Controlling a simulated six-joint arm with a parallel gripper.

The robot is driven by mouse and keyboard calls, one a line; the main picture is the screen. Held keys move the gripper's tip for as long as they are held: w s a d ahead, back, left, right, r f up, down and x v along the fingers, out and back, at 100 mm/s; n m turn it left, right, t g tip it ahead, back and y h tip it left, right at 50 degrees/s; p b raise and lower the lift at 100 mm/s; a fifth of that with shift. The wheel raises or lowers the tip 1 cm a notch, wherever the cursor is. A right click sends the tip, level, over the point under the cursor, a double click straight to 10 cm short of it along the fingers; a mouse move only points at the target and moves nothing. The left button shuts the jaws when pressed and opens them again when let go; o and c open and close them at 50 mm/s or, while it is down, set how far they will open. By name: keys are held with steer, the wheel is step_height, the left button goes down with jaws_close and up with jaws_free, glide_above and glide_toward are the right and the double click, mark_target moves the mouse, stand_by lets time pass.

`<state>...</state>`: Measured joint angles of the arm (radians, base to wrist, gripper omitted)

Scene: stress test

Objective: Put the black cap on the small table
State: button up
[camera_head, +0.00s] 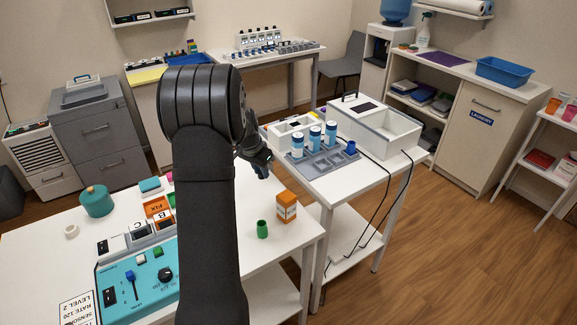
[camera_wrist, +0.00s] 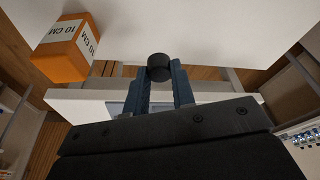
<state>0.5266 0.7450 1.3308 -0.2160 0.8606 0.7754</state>
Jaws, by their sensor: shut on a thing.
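The black cap (camera_wrist: 159,67) shows in the wrist view as a small dark round piece between the tips of the two blue-grey fingers. My gripper (camera_wrist: 161,72) is shut on it. In the head view my gripper (camera_head: 261,167) is held above the gap near the right edge of the front table, and the cap cannot be made out there. A smaller white table (camera_head: 361,178) stands just beyond, to the right of the gripper; I take it as the small table. My dark arm covers part of the front table.

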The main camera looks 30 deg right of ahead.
steer(key=s+d+r+m, duration=0.1)
steer(key=s+d+r, duration=0.4)
steer(key=s+d, duration=0.6)
steer(key=s+d+r+m, duration=0.3)
steer(key=s+d, duration=0.5)
steer(key=s, duration=0.8)
steer(key=n, duration=0.1)
glide_above(334, 187)
steer(key=a, duration=0.1)
steer(key=shift+g, duration=0.3)
step_height(334, 187, down, 6)
steer(key=shift+r, duration=0.2)
steer(key=shift+s+f, duration=0.1)
steer(key=shift+f, duration=1.8)
steer(key=shift+f, duration=0.15)
steer(key=o, duration=1)
steer(key=shift+c, duration=0.2)
